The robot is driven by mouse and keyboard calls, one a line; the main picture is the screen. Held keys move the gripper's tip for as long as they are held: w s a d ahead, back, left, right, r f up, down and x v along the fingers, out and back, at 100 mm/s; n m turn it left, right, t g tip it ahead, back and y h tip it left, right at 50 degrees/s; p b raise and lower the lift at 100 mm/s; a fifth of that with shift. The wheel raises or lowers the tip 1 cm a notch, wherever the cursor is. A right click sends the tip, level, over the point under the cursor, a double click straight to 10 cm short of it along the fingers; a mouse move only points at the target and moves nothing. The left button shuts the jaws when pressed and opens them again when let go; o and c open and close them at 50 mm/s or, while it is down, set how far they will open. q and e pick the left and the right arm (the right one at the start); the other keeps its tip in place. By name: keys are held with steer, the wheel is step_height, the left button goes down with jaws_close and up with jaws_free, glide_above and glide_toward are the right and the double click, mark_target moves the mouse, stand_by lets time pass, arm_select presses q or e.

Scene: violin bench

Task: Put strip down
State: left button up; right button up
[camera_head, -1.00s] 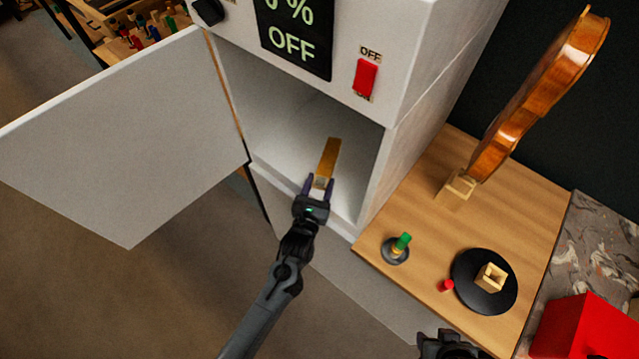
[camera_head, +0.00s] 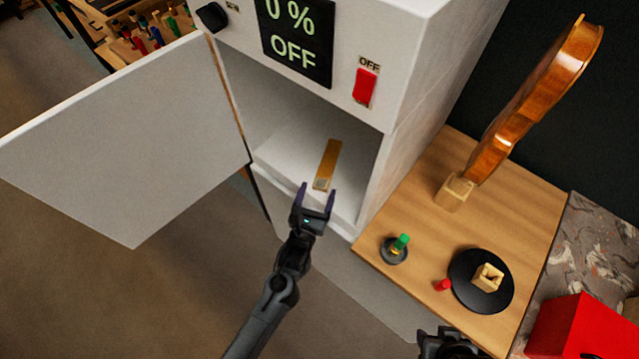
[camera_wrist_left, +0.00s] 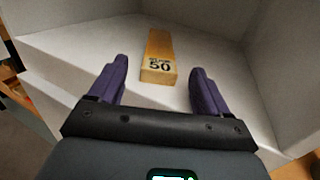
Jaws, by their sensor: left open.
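The wooden strip (camera_head: 328,164) lies flat on the white floor of the open cabinet, its near end close to the front edge. In the left wrist view the strip (camera_wrist_left: 159,57) shows dark print reading "50" on its near end. My left gripper (camera_head: 317,190) is open and empty at the cabinet mouth, just in front of the strip's near end. In the left wrist view, its purple fingers (camera_wrist_left: 160,80) stand apart, either side of the strip's line and not touching it. Part of my right gripper (camera_head: 450,343) shows at the bottom edge; its fingers are not clear.
The cabinet door (camera_head: 125,140) stands open at left. The cabinet's display (camera_head: 296,35) reads 0 % OFF, above a red switch (camera_head: 365,87). The wooden bench (camera_head: 420,225) at right holds a violin (camera_head: 535,95), a black disc (camera_head: 470,290) and a green-topped piece (camera_head: 400,243).

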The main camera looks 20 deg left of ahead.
arm_select(q)
steer(key=shift+s+p, duration=0.8)
steer(key=shift+s, duration=1.45)
